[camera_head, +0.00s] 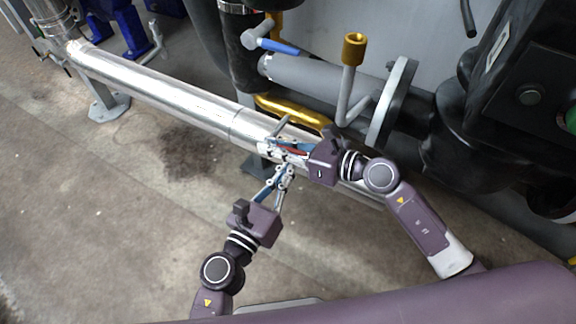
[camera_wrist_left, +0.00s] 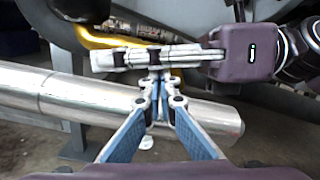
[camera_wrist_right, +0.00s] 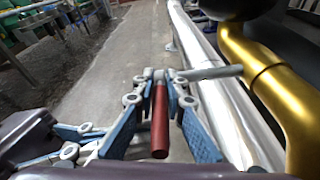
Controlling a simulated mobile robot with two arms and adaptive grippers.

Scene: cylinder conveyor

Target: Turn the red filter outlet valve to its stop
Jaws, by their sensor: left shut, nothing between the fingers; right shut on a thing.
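The red valve handle (camera_wrist_right: 159,122) shows between the fingers of my right gripper (camera_wrist_right: 160,80) in the right wrist view. A small part of its red also shows in the head view (camera_head: 296,151). The handle joins a grey metal stem (camera_wrist_right: 212,72) beside the silver pipe. My right gripper is shut on the handle. My left gripper (camera_head: 284,170) is shut and empty, with its fingertips just below the right gripper's fingers in the head view. In the left wrist view its closed tips (camera_wrist_left: 158,78) lie close to the right gripper's fingers; I cannot tell whether they touch.
The long silver pipe (camera_head: 160,90) runs past both grippers. A gold pipe (camera_head: 292,108) lies just behind them. A blue-handled valve (camera_head: 278,46) and a brass-capped grey pipe (camera_head: 354,50) stand farther back. The floor at left (camera_head: 90,190) is clear.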

